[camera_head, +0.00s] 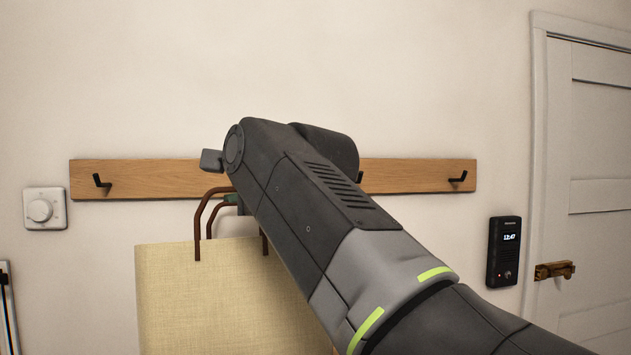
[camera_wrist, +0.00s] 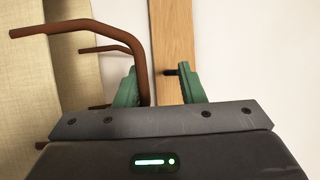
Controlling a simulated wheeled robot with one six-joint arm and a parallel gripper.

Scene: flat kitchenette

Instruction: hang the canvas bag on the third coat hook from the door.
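The canvas bag (camera_head: 215,300) is pale yellow with brown handles (camera_head: 203,205), and hangs upright below the wooden hook rail (camera_head: 150,178). My gripper (camera_head: 232,200) is at the handles, mostly hidden by my arm. In the wrist view my gripper (camera_wrist: 160,85) has its green fingers apart. One brown handle (camera_wrist: 138,50) runs along the inner side of the left finger, with clear room to the right finger. A dark hook (camera_wrist: 170,72) shows between the fingers, apart from that handle in the picture. Whether any handle rests on a hook is hidden.
Other hooks show at the rail's left end (camera_head: 102,182), just right of my arm (camera_head: 360,177) and near the door (camera_head: 458,179). The white door (camera_head: 595,190) is at the right, beside a black intercom (camera_head: 504,250). A white dial (camera_head: 42,209) is at the left.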

